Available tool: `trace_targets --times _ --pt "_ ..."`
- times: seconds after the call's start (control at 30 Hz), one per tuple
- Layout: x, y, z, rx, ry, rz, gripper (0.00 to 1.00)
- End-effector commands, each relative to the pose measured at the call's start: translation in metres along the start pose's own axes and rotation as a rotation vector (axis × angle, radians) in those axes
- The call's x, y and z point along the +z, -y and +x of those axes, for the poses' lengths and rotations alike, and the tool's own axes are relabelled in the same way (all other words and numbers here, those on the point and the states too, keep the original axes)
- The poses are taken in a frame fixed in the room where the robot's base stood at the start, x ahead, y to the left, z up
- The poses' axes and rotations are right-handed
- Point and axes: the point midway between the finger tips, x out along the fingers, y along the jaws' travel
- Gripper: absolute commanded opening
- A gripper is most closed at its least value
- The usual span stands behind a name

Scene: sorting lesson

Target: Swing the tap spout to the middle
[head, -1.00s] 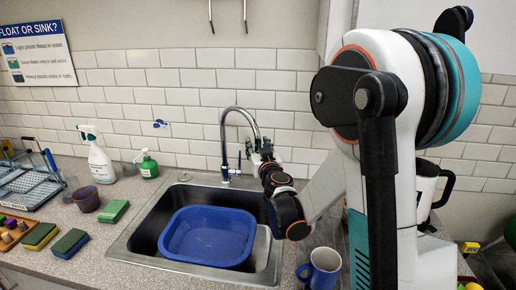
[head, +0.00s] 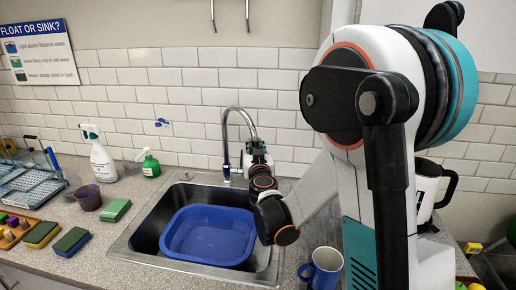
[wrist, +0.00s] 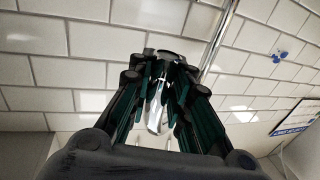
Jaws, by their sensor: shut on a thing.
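The chrome tap (head: 226,150) stands at the back rim of the sink, with a tall gooseneck spout (head: 240,109). The spout arches to the right, and its end is by my gripper (head: 256,150). In the wrist view my gripper (wrist: 165,90) is shut on the spout's end (wrist: 155,116), which shows as bright metal between the dark fingers. The tap's pipe (wrist: 220,40) rises behind them. In the head view my wrist and fingers partly hide the spout's tip. The sink (head: 150,240) lies below.
A blue basin (head: 208,240) sits in the sink. A blue mug (head: 323,268) stands to the right near my arm. On the left are a spray bottle (head: 101,160), a green soap bottle (head: 150,167) and sponges (head: 72,241). The tiled wall is close behind the tap.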

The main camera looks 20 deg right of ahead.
Motion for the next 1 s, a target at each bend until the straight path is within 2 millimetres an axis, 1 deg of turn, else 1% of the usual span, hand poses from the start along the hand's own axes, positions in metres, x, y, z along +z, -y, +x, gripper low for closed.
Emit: trace_targets --times 0.07,0.17,0.27,0.57,0.9,1.0 --pt "0.001 0.006 -0.004 0.027 0.0 0.002 0.0" --pt "0.001 0.011 -0.008 0.029 0.0 0.002 0.0" --pt "0.002 0.021 -0.013 0.027 0.0 0.002 0.0" --pt "0.002 0.058 -0.027 0.036 0.0 0.003 0.0" --pt "0.002 0.104 -0.033 0.28 0.001 0.002 0.0" --pt "0.002 0.114 -0.033 0.303 0.001 0.003 0.0"
